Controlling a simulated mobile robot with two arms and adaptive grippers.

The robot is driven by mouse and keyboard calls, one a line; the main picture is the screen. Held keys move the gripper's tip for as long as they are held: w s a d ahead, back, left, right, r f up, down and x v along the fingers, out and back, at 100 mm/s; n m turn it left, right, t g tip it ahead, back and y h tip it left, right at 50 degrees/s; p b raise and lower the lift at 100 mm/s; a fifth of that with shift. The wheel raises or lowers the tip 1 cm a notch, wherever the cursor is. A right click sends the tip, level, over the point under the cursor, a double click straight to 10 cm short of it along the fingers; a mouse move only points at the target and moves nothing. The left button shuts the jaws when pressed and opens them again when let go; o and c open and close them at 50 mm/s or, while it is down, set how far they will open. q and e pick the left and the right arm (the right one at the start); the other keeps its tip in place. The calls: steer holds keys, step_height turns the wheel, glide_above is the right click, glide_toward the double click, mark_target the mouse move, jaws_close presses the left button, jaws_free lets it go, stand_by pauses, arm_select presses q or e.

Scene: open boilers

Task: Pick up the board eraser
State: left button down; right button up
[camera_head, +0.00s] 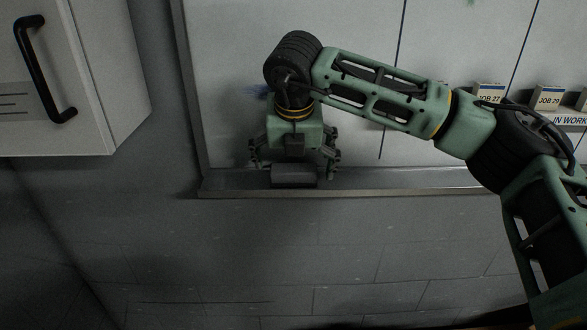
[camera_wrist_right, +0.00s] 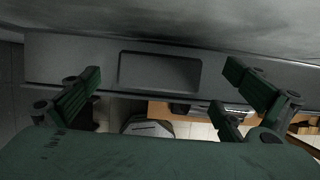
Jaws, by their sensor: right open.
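The board eraser (camera_head: 295,175) is a grey block lying in the ledge (camera_head: 400,182) along the bottom of the whiteboard. In the right wrist view the eraser (camera_wrist_right: 160,73) is a dark rectangle in the middle, between the two fingers. My right gripper (camera_head: 294,164) is open directly above the eraser, with one finger to each side. Its fingers also show in the right wrist view (camera_wrist_right: 165,72), apart from the eraser's ends. The gripper body hides part of the eraser's upper side in the head view. My left gripper is not in view.
The whiteboard (camera_head: 225,80) stands behind the ledge. A white cabinet (camera_head: 95,90) with a black handle (camera_head: 42,70) is at the upper left.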

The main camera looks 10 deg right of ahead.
steer(key=shift+x, duration=0.75)
steer(key=c, duration=1.2)
